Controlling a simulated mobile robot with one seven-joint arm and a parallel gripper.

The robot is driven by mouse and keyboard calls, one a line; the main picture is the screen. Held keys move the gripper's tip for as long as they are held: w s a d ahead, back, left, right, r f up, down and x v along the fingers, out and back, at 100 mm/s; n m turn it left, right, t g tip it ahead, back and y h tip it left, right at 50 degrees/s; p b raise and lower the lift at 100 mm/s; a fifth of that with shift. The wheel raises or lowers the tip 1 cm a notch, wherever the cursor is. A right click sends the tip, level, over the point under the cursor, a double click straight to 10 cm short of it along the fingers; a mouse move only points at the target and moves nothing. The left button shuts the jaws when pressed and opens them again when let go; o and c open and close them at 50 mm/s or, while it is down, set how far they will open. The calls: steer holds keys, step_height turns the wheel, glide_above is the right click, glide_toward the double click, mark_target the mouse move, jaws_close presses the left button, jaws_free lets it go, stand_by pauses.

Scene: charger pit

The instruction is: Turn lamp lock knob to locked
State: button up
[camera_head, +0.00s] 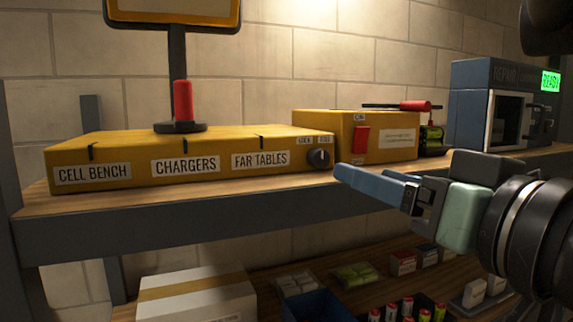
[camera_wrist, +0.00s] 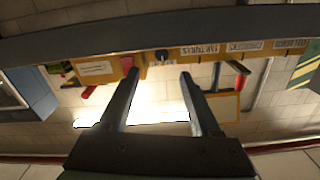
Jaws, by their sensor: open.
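The lamp lock knob (camera_head: 318,158) is a small dark round knob at the right end of the front of a long yellow box (camera_head: 110,148). Two small labels sit above the knob, too small to read surely. My gripper (camera_head: 347,175) is open and empty, just right of the knob in the head view and apart from it. In the wrist view, which looks upside down, the knob (camera_wrist: 162,55) shows beyond and between the two fingertips (camera_wrist: 159,73). The knob's pointer direction is too small to tell.
The yellow box has labels CELL BENCH, CHARGERS and FAR TABLES, and a red upright handle (camera_head: 182,100). A second yellow box (camera_head: 340,122) with a red switch (camera_head: 361,140) stands right. A blue-grey cabinet (camera_head: 470,110) is farther right. The shelf's front edge (camera_head: 170,228) runs below.

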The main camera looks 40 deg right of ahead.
mark_target(322, 161)
steer(key=x, duration=0.8)
steer(key=shift+w, duration=0.4)
steer(key=shift+a, duration=0.1)
jaws_close()
